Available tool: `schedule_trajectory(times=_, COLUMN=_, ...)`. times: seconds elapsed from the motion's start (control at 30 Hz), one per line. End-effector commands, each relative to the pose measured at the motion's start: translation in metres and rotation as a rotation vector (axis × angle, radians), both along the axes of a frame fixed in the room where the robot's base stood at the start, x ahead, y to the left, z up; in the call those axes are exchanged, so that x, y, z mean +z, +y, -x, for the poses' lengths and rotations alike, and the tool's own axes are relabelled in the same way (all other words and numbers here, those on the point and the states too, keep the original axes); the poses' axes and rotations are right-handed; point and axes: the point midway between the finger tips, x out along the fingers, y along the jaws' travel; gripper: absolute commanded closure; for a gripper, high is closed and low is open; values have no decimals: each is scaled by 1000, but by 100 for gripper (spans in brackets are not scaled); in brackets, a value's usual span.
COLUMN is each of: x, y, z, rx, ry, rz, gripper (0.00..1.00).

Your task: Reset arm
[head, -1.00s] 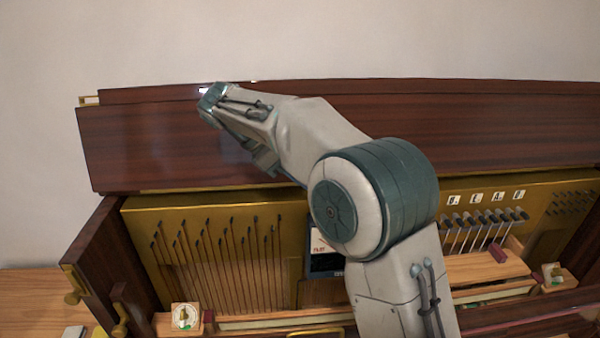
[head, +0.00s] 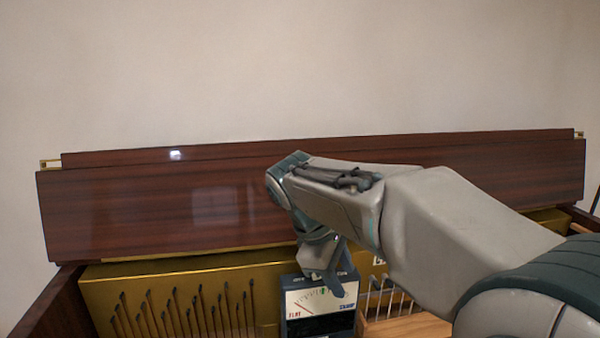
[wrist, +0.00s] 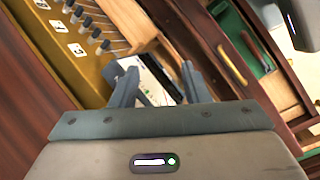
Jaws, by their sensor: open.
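My gripper (head: 331,278) hangs at the end of my bent arm in front of the piano (head: 150,215). In the head view it partly overlaps the tuner box (head: 303,328), a dark box with a white dial face. In the wrist view my gripper (wrist: 157,88) shows two grey fingers spread apart, with nothing held between them. The tuner's pale face (wrist: 158,80) shows beyond and between the fingers. I cannot tell how far the fingertips are from it.
The gold panel (head: 170,275) with dark pins fills the lower left. Lettered pegs (wrist: 85,20) line the upper left of the wrist view. A green-lined compartment (wrist: 240,45) lies at its right. The wall above the piano lid is clear.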

Motion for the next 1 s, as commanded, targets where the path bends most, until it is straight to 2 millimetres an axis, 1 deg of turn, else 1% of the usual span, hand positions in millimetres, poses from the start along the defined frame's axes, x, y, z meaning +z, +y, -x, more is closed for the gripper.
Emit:
schedule_trajectory(times=0.03, x=-7, y=-14, z=15, rx=-74, ry=-35, rz=-45, gripper=58)
schedule_trajectory(times=0.2, x=-33, y=-44, z=59, rx=-332, ry=-149, rz=-207, gripper=58)
schedule_trajectory(times=0.4, x=-70, y=-67, z=108, rx=-655, ry=-282, rz=-402, gripper=58)
schedule_trajectory(times=0.5, x=-86, y=-73, z=128, rx=-798, ry=-339, rz=-485, gripper=58)
schedule_trajectory(times=0.6, x=-99, y=-76, z=141, rx=-905, ry=-378, rz=-546, gripper=58)
schedule_trajectory(times=0.7, x=-106, y=-79, z=148, rx=-968, ry=-401, rz=-584, gripper=58)
schedule_trajectory(times=1.0, x=-109, y=-80, z=151, rx=-994, ry=-411, rz=-598, gripper=58)
